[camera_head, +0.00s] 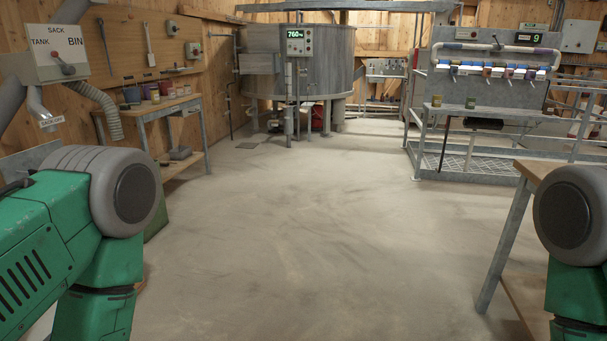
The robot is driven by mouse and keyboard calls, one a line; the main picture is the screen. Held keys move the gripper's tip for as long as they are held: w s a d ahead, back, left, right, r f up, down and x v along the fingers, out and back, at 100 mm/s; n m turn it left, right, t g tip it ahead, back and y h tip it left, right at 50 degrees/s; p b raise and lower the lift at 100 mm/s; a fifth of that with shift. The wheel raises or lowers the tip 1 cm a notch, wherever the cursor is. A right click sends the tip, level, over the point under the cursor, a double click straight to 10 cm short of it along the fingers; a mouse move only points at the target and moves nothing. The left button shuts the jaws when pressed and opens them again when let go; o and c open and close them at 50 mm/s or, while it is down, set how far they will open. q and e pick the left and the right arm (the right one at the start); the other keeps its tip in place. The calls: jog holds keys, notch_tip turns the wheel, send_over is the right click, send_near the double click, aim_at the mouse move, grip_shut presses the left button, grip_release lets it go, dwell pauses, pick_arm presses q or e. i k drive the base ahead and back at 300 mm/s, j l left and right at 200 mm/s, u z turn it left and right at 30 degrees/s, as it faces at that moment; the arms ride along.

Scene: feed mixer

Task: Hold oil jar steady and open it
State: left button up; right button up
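Several small jars or tins (155,96) stand on the wooden workbench (165,107) along the left wall. I cannot tell which of these, if any, is the oil jar; all are far off and small. Green and grey links of my arms show at the left and right edges. Neither gripper is in view, and nothing is seen being held.
A large round metal tank (325,65) with a "760" display stands at the back. The dispenser rack (495,75) has several coloured taps. A table (535,168) with metal legs stands at the near right. A "SACK/TANK/BIN" selector box (58,52) is upper left. The concrete floor (300,220) ahead is clear.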

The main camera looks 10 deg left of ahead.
aim_at(154, 94)
jog(key=i+z, duration=0.15)
jog(key=i, duration=1.8)
jog(key=i+j+u, duration=0.15)
jog(key=i+u, duration=0.25)
jog(key=i, duration=0.3)
jog(key=i+u, duration=0.4)
jog(key=i, duration=0.25)
jog(key=i+l+u, duration=0.4)
jog(key=i, duration=0.25)
jog(key=i+u, duration=0.25)
jog(key=i, duration=2.4)
